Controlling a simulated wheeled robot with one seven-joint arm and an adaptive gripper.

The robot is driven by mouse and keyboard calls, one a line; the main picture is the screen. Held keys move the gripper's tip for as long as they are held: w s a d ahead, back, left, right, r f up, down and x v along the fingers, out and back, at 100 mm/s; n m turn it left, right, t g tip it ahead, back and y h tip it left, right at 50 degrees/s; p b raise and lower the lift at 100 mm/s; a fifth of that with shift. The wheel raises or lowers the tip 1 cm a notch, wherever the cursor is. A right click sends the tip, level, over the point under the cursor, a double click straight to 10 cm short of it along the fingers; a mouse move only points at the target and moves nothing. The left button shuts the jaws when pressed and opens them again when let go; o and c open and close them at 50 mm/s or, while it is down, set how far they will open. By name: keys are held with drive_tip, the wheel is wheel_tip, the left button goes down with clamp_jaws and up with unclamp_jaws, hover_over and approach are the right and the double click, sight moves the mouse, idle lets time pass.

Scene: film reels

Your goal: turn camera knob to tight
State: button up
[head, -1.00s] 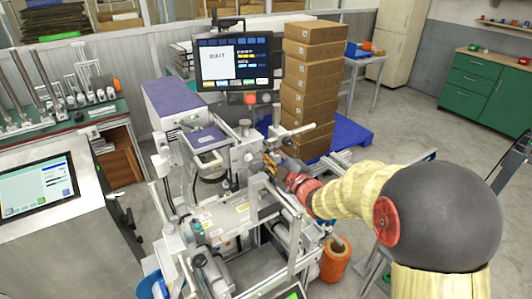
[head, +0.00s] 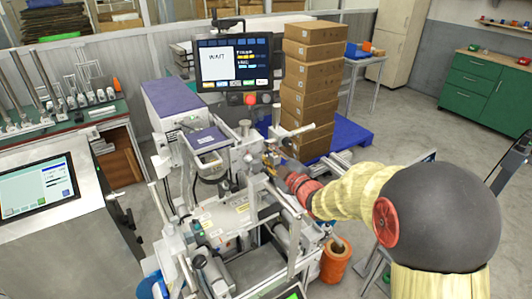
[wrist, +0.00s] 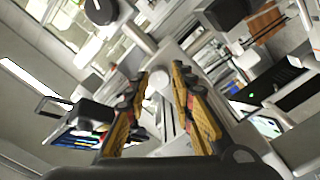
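My gripper (head: 270,158) is at the upright metal frame of the machine (head: 230,215), right of its centre in the head view. In the wrist view its two yellow-padded fingers (wrist: 160,72) stand apart. A pale round knob-like end (wrist: 158,84) shows in the gap between them, with no clear contact on either finger. I cannot tell for sure that this is the camera knob. In the head view a silver knob (head: 245,126) stands on top of the frame, left of my gripper. The gripper's fingertips are small and partly hidden among the brackets there.
A monitor (head: 234,62) stands behind the machine, with stacked cardboard boxes (head: 310,75) on a blue pallet (head: 350,134) to its right. A dark round knob (wrist: 100,10) is near the wrist view's top edge. Brackets crowd my gripper.

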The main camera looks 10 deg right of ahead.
drive_tip(key=o, duration=0.3)
drive_tip(key=shift+o, duration=0.2)
drive_tip(key=shift+r, duration=0.1)
